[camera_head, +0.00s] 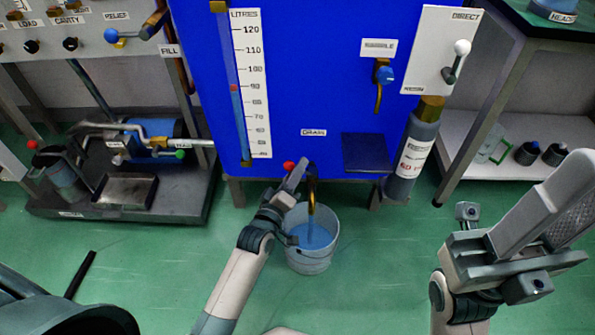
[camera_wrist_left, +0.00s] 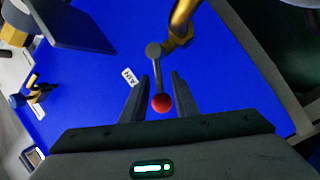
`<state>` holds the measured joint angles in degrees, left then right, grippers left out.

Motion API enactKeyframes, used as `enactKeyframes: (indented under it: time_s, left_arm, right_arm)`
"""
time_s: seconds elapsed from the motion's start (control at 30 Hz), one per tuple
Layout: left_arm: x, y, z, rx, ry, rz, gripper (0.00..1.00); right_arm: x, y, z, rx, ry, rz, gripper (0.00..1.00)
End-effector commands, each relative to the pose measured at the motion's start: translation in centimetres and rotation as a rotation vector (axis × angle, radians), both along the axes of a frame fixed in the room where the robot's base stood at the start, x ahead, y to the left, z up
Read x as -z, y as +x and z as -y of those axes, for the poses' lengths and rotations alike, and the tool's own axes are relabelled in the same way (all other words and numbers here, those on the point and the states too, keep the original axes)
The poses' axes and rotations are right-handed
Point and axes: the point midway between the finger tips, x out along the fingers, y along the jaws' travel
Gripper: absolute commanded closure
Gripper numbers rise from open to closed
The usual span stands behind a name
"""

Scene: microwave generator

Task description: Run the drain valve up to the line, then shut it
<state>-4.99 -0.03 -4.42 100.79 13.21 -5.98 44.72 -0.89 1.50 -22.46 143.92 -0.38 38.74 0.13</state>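The drain valve, with a brass spout (camera_head: 311,190) and a red-knobbed lever (camera_head: 289,166), sits low on the blue tank. A blue stream falls from the spout into a pale bucket (camera_head: 309,262), which holds blue liquid. I cannot make out a line in the bucket. My left gripper (camera_head: 298,176) is at the lever. In the left wrist view its fingers stand apart on either side of the red knob (camera_wrist_left: 160,103), with gaps visible. My right gripper (camera_head: 570,195) is raised at the right, away from the valve; its fingertips are not clear.
A litre scale (camera_head: 251,85) with a sight tube and red marker (camera_head: 234,88) near 90 is on the tank (camera_head: 300,70). A resin cylinder (camera_head: 411,155) hangs right of the bucket. A low cart (camera_head: 180,200) stands left. Green floor around the bucket is mostly clear.

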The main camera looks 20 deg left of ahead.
Motion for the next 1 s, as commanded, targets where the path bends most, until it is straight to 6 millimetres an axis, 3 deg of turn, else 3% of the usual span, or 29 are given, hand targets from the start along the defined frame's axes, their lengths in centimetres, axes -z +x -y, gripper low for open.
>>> enactKeyframes:
  time_s: [0.4, 0.5, 0.53, 1.0]
  left_arm:
    - [-0.03, 0.54, 0.06, 0.0, -0.001, 0.0, 0.73]
    - [-0.03, 0.54, 0.06, 0.0, -0.001, 0.0, 0.97]
    - [-0.04, 0.54, 0.05, 0.0, -0.001, 0.0, 1.0]
    - [-0.17, 0.58, -0.13, -0.003, 0.002, 0.003, 1.0]
  right_arm:
    - [-0.21, 0.0, -0.08, -0.006, 0.012, 0.007, 0.69]
    - [-0.17, 0.05, -0.06, -0.004, 0.01, 0.007, 0.69]
    - [-0.16, 0.05, -0.05, -0.003, 0.009, 0.006, 0.69]
    - [0.2, 0.16, -0.07, 0.0, -0.007, -0.003, 0.69]
